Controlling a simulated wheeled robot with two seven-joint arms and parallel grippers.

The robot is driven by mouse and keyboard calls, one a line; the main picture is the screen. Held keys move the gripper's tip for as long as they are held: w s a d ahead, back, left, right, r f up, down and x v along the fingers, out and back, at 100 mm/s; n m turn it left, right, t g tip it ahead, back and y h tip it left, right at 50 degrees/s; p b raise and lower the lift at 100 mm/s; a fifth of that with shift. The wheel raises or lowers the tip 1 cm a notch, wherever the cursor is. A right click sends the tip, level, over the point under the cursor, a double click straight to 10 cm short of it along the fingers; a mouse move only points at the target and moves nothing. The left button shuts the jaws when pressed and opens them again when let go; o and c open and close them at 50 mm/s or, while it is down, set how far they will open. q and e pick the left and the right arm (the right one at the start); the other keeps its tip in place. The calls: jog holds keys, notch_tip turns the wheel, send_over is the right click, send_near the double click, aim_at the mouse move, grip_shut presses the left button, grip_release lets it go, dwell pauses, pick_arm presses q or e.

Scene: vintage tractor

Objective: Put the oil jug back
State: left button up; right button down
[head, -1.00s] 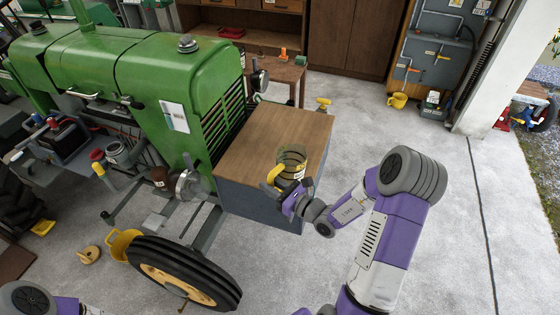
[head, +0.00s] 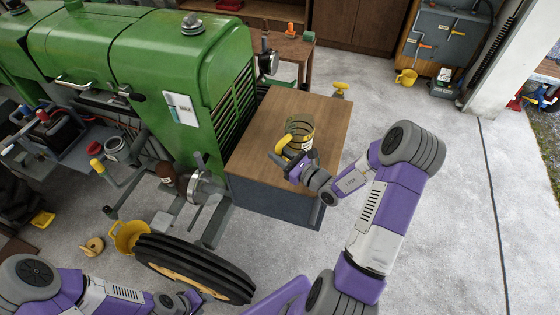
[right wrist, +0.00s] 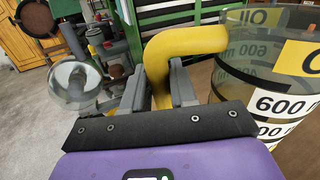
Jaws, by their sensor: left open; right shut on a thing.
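The oil jug (head: 303,137) is a clear round container with dark bands, labels and a yellow handle. In the head view it appears over the wooden top of the box (head: 262,150) in front of the tractor. I cannot tell if it rests there or hangs just above. My right gripper (head: 288,163) is shut on the handle. In the right wrist view the fingers (right wrist: 160,88) close around the yellow handle, and the jug (right wrist: 268,85) stands upright to the right, with OIL and 600 ml labels. My left gripper (head: 195,299) is open and low at the bottom.
The green tractor (head: 130,45) stands left of the box, its lamp (head: 203,187) close to the box's left side. A front tyre (head: 195,268) and a yellow bucket (head: 128,236) are below. A wooden bench (head: 288,48) stands behind.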

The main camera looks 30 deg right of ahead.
jog(key=shift+w+f, duration=0.1)
jog(key=shift+f, duration=1.75)
jog(key=shift+b, duration=0.3)
jog(key=shift+f, duration=0.15)
jog(key=c, duration=0.9)
grip_release()
